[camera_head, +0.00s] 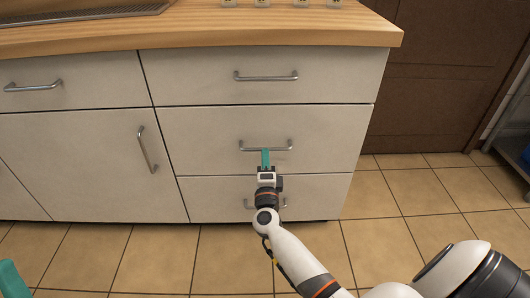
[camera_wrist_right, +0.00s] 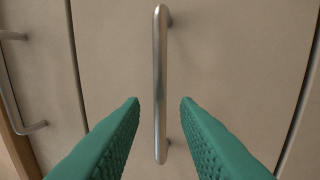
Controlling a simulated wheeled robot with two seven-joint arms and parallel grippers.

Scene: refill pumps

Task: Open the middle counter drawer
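The middle drawer (camera_head: 200,130) is a white front in the right-hand stack of the counter and is closed, flush with its neighbours. Its metal bar handle (camera_head: 250,149) runs level across it. My right gripper (camera_head: 265,151) is at this handle. In the right wrist view its two green fingers are open, one on each side of the handle bar (camera_wrist_right: 160,60), with a gap on both sides. I cannot tell how deep the bar lies between the fingertips. A green piece of my left gripper (camera_head: 12,280) shows at the bottom left corner; its fingertips are out of view.
The top drawer (camera_head: 200,75) and bottom drawer (camera_head: 210,200) are closed. A cabinet door (camera_head: 80,160) with its own handle is to the left. The wooden countertop (camera_head: 250,30) overhangs above. Tiled floor (camera_head: 160,260) in front is clear. A brown door (camera_head: 430,90) stands to the right.

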